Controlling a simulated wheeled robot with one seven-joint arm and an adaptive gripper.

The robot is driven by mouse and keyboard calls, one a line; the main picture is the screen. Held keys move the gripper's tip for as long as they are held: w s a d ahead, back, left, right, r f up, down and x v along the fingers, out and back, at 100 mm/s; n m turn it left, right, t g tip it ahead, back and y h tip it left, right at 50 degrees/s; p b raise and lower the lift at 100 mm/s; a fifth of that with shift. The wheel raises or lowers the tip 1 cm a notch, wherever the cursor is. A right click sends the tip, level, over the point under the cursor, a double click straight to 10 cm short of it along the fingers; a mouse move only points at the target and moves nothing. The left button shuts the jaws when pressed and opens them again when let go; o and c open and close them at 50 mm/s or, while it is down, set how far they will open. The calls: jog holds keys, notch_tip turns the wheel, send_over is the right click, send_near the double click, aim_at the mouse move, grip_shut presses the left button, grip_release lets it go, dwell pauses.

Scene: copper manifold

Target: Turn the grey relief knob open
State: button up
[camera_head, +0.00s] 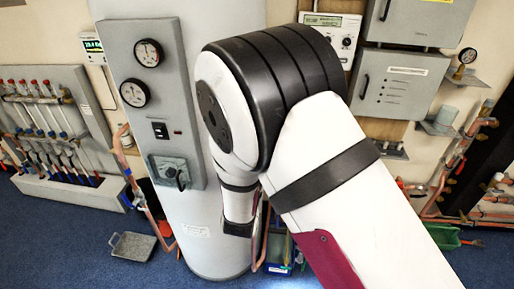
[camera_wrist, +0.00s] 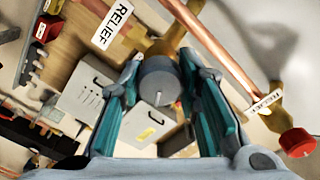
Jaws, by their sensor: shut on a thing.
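The grey relief knob (camera_wrist: 158,82) is round, with a pale line mark on its face near the lower edge. It sits between the two teal-lined fingers of my gripper (camera_wrist: 161,66) in the wrist view, and the gripper is shut on it. A white RELIEF label (camera_wrist: 111,26) is on the upper left of the knob. Copper and brass pipework runs behind it. In the head view my arm hides the gripper and the knob.
In the wrist view a red knob (camera_wrist: 297,142) with a second label (camera_wrist: 268,101) is at right, and a grey box (camera_wrist: 92,88) lies left of the fingers. In the head view a white cylinder (camera_head: 210,235) with a gauge panel (camera_head: 150,105) stands left of my arm.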

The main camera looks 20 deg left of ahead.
jog(key=shift+c, duration=0.2)
jog(key=o, duration=1.2)
jog(key=v, duration=1.2)
jog(key=shift+w, duration=0.1)
